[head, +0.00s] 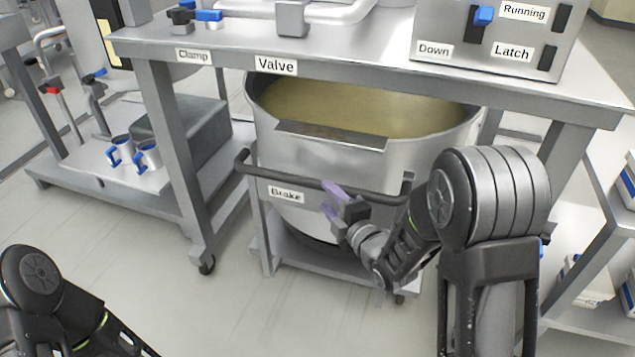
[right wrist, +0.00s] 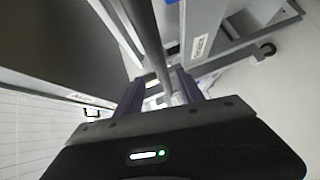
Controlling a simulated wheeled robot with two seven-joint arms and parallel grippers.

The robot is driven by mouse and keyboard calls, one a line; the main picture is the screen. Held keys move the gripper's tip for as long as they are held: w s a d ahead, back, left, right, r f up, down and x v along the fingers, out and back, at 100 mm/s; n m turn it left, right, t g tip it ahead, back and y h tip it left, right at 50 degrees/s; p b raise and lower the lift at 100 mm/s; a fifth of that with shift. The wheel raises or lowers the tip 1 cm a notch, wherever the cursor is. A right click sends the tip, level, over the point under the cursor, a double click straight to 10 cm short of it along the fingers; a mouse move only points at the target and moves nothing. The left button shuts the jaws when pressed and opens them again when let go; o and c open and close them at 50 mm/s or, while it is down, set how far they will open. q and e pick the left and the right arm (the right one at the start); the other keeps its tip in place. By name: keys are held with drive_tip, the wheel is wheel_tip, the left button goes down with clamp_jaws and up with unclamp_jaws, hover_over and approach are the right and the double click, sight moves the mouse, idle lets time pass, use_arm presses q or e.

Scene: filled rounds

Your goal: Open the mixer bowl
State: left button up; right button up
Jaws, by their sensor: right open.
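The mixer bowl (head: 415,158) is a large grey metal bowl of yellowish content on a low wheeled cart, under the front of the metal table. A dark push bar (head: 290,180) crosses its front, above a "Brake" label (head: 287,194). My right gripper (head: 333,200) is open, its purple fingers at the push bar in front of the bowl. In the right wrist view, a grey bar (right wrist: 152,45) runs towards the space between the fingers (right wrist: 160,95); I cannot tell whether they touch it. My left arm shows at lower left, but its gripper is out of view.
The table (head: 370,62) carries "Clamp" and "Valve" labels and a control panel (head: 455,45) with a blue-handled lever (head: 483,16) beside "Down". A side bench (head: 100,185) with blue-handled cups stands left. Shelving (head: 590,260) stands right. The floor at front left is clear.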

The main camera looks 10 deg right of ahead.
sight(318, 188)
drive_tip(key=shift+w+f, duration=0.1)
drive_tip(key=shift+w, duration=0.05)
drive_tip(key=x, duration=0.7)
drive_tip(key=shift+w+a, duration=0.1)
drive_tip(key=shift+w, duration=0.15)
clamp_jaws()
idle(0.3)
idle(1.0)
